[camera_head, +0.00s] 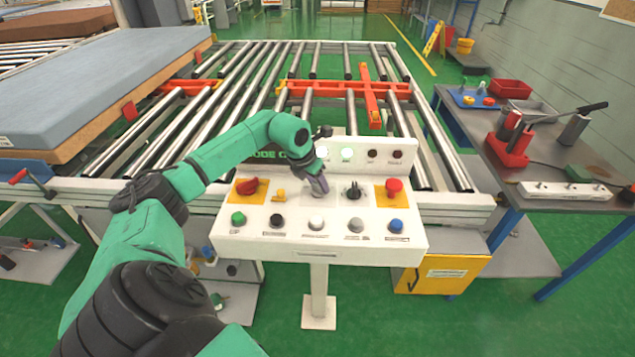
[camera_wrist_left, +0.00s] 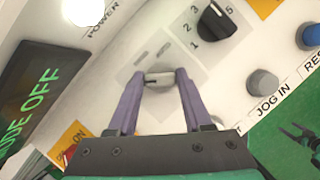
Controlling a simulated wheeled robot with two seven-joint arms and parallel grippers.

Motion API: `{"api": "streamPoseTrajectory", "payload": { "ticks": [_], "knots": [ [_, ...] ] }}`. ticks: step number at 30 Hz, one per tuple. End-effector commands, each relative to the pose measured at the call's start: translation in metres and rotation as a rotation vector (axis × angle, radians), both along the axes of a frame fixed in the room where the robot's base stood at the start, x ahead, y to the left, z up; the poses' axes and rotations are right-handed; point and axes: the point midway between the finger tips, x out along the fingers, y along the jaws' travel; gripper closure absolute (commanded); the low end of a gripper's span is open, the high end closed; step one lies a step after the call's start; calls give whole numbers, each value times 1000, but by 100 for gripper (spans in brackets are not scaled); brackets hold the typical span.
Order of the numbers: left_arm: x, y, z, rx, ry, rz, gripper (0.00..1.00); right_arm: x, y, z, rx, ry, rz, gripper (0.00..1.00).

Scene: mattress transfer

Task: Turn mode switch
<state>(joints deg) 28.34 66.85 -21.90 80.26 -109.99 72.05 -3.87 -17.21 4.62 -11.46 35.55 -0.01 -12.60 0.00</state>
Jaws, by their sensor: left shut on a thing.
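A white control console (camera_head: 410,240) stands in front of me. My left gripper (camera_head: 319,187) reaches down onto the middle of its sloped panel. In the left wrist view, my left gripper (camera_wrist_left: 164,78) has its two fingers closed on the small light-grey knob of the mode switch (camera_wrist_left: 159,79), one finger on each side. In the head view the gripper hides this knob. A dark display reading "MODE OFF" in green (camera_wrist_left: 35,98) shows at the left of the wrist view; my arm partly covers it in the head view.
A black numbered selector (camera_wrist_left: 216,22) sits close beside the gripped knob. Red (camera_head: 394,186), green (camera_head: 238,218) and blue (camera_head: 396,226) buttons surround the area. Behind lies a roller conveyor (camera_head: 290,70), with a mattress (camera_head: 100,80) at left and a tool table (camera_head: 540,160) at right.

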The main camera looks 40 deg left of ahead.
Motion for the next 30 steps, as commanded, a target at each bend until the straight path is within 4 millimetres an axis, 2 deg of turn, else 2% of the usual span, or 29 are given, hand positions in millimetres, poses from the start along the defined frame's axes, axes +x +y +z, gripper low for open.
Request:
{"api": "streamPoseTrajectory", "payload": {
  "ticks": [11,19,30],
  "knots": [
    [1,2,-2,0,-2,-131,100,0,0,-14,0,-1,0,11],
    [2,2,0,-1,-6,-351,100,0,0,-27,0,0,0,11],
    [2,3,2,-2,-7,-664,100,0,0,-31,0,0,0,11]
  ]
}}
